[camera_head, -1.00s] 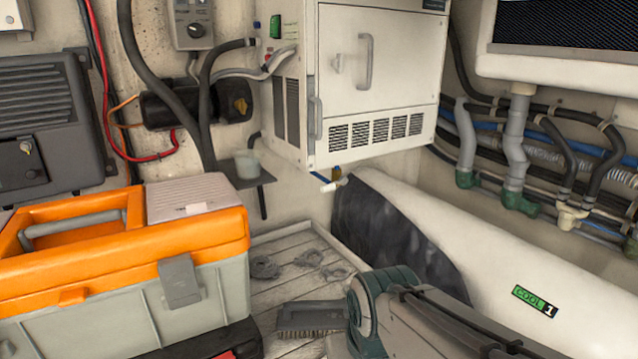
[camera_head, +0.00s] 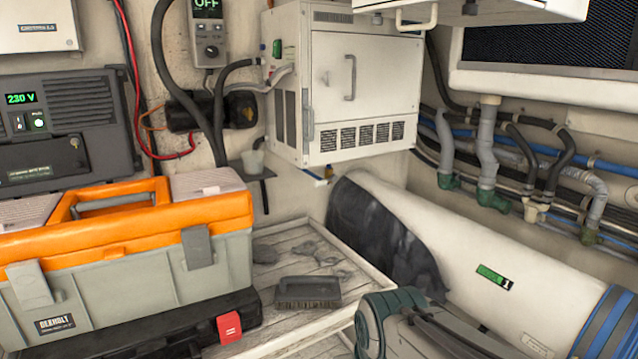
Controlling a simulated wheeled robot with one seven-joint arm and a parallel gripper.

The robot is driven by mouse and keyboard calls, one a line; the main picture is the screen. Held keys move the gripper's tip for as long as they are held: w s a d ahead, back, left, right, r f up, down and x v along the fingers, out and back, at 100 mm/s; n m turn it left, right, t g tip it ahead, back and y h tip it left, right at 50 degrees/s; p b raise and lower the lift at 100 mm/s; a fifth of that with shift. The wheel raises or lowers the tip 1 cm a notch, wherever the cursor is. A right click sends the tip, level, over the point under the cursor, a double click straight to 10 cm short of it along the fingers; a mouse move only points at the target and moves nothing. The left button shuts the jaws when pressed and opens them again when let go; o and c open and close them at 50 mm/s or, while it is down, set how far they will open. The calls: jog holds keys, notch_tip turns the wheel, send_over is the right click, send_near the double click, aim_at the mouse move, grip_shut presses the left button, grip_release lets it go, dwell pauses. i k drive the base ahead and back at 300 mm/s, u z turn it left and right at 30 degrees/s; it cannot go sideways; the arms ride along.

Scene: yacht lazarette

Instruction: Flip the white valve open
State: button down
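A small valve (camera_head: 327,173) sits under the white cabinet, close to the wall. It has a brass-coloured body and a thin lever (camera_head: 315,175) that looks blue and white. The lever points to the left and slightly up from the body. It is too small to tell whether the valve is open or shut. My arm (camera_head: 405,325) shows at the bottom, right of the middle, well short of the valve. My gripper is not in view.
A white cabinet (camera_head: 365,92) hangs above the valve. A long white cylinder (camera_head: 455,235) lies to the right. An orange and grey toolbox (camera_head: 150,262) fills the left. A brush (camera_head: 308,291) lies on the slatted board (camera_head: 292,243).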

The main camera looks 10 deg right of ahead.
aim_at(334, 177)
jog(key=z, duration=0.9)
jog(key=i, duration=0.6)
jog(key=u, duration=0.95)
